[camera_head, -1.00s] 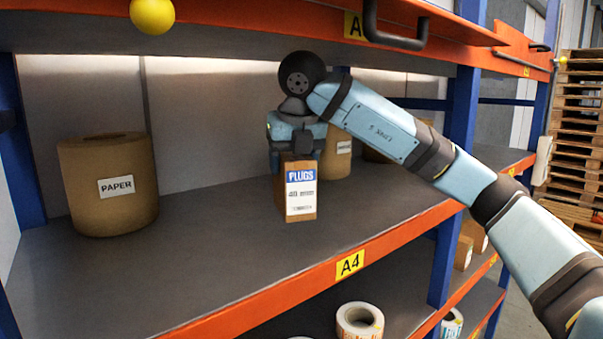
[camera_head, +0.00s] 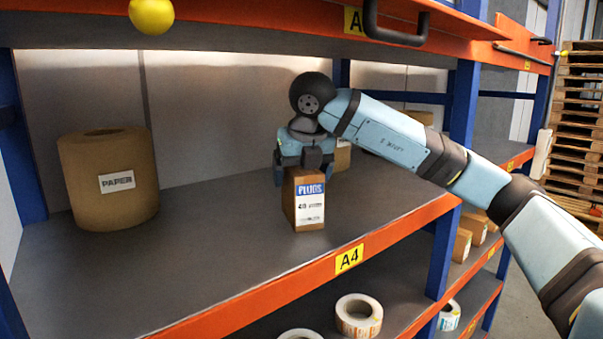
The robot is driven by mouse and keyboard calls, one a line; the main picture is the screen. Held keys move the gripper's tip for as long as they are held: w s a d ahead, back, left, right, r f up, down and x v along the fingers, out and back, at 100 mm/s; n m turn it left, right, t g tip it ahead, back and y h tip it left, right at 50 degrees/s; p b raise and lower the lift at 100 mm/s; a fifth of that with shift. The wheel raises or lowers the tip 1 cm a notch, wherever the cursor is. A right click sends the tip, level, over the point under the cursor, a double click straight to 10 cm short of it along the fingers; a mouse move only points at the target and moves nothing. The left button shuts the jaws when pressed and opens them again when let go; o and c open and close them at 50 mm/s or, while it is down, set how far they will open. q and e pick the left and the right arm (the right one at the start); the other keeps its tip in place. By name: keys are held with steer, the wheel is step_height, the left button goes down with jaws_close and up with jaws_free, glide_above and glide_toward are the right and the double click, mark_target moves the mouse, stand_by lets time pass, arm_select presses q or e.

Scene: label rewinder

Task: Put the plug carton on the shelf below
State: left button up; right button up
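The plug carton (camera_head: 310,207), a small brown box with a white and blue "PLUGS" label, stands upright on the A4 shelf (camera_head: 215,262), close to its front edge. My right gripper (camera_head: 303,168) is at the carton's top and back, pointing down. Its fingers are spread apart, one near each upper side of the carton. The carton hides part of them, so I cannot tell whether they grip it. The lower shelf (camera_head: 400,308) shows below the orange beam. My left gripper is not in view.
A large brown paper roll (camera_head: 115,200) stands at the left of the A4 shelf. Another brown item is partly hidden behind my gripper. White label rolls (camera_head: 358,318) lie on the lower shelf. Blue posts (camera_head: 462,110) and the orange front beam (camera_head: 400,227) bound the shelf; its middle left is clear.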

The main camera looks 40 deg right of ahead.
steer(key=shift+r, duration=0.1)
steer(key=shift+r, duration=0.2)
steer(key=v, duration=0.2)
steer(key=shift+s+r, duration=0.15)
steer(key=shift+r, duration=0.05)
steer(key=s+a+b, duration=0.2)
steer(key=s+a, duration=0.2)
steer(key=s, duration=0.7)
steer(key=shift+s, duration=0.3)
